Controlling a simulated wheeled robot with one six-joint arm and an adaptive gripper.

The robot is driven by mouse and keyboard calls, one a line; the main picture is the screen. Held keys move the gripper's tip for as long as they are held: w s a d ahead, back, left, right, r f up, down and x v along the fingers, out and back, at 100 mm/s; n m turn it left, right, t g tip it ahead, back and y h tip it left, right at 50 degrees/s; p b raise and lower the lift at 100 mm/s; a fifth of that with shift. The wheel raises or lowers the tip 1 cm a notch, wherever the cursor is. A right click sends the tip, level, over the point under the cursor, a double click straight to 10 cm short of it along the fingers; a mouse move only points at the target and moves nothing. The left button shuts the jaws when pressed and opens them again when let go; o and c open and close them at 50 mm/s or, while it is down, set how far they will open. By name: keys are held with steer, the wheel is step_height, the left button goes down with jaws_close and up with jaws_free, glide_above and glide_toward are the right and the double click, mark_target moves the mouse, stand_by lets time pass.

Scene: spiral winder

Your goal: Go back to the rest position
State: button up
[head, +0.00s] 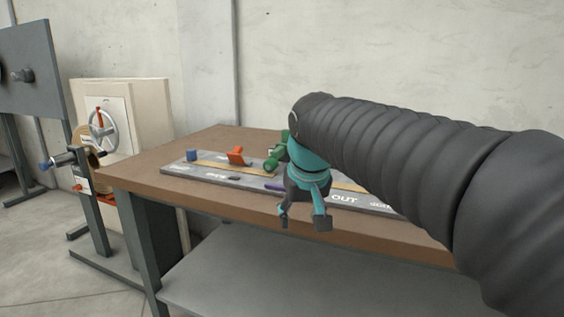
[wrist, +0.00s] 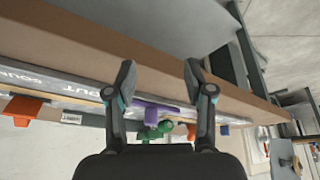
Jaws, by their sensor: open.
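My gripper (head: 304,219) hangs open and empty at the end of my dark, ribbed arm, in front of the table's front edge. In the wrist view its two fingers (wrist: 158,82) are spread apart with nothing between their tips. The brown table (head: 141,178) carries a grey board (head: 190,175) with lettering, partly hidden by my arm. On the board are a blue piece (head: 192,155), an orange piece (head: 237,156) and a green piece (head: 272,164). A purple piece (wrist: 160,113) shows beyond the fingers in the wrist view.
A spiral winder (head: 85,160) with a handwheel (head: 102,131) stands left of the table. A dark panel on a stand (head: 30,70) is at the far left. A grey lower shelf (head: 260,280) lies under the tabletop. Open floor (head: 40,260) shows at the lower left.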

steer(key=s+d+f+m, duration=0.1)
steer(key=s+d+f, duration=0.5)
steer(key=s, duration=0.4)
steer(key=s+d+f+m, duration=0.1)
steer(key=s+d+f, duration=0.5)
steer(key=s, duration=0.4)
steer(key=shift+s+f+m+t+h, duration=0.15)
steer(key=shift+f+m+t+h, duration=0.2)
steer(key=shift+f, duration=0.45)
steer(key=shift+d, duration=0.1)
